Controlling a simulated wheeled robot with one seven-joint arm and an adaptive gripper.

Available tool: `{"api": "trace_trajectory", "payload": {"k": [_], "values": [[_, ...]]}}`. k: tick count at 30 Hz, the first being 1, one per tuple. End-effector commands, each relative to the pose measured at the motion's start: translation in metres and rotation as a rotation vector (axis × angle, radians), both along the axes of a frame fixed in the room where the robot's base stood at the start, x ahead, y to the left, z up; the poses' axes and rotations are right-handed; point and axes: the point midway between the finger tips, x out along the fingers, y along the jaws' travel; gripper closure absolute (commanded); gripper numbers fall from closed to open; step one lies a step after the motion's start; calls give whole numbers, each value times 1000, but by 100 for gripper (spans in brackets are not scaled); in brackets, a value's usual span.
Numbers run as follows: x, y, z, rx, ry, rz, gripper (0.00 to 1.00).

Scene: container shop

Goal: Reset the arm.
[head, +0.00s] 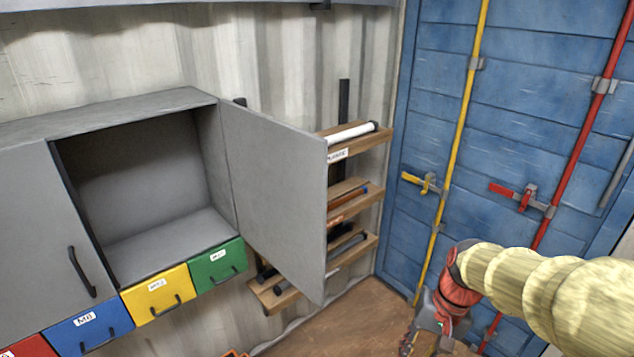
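My arm comes in from the right edge in a pale yellow ribbed sleeve. It ends in a red wrist and my grey gripper (428,340), which points down at the bottom of the head view, right of the middle. The gripper's lower part is cut off by the frame edge, so I cannot tell if it is open or shut. I see nothing held in the part that shows. The gripper is apart from the cabinet and in front of the blue container doors (500,130).
A grey wall cabinet (100,117) has its right door (275,185) swung open; its visible compartment is empty. Blue (90,330), yellow (157,292) and green drawers (217,265) sit below, closed. Wooden shelves (365,145) stand behind the door. Brown floor (350,325) shows between.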

Motion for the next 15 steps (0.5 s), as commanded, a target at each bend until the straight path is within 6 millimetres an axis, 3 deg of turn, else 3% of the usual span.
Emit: {"api": "trace_trajectory", "payload": {"k": [8,15], "values": [[-54,-7,-2,-189,-240,186,76],[-93,1,-3,-263,-415,258,76]]}}
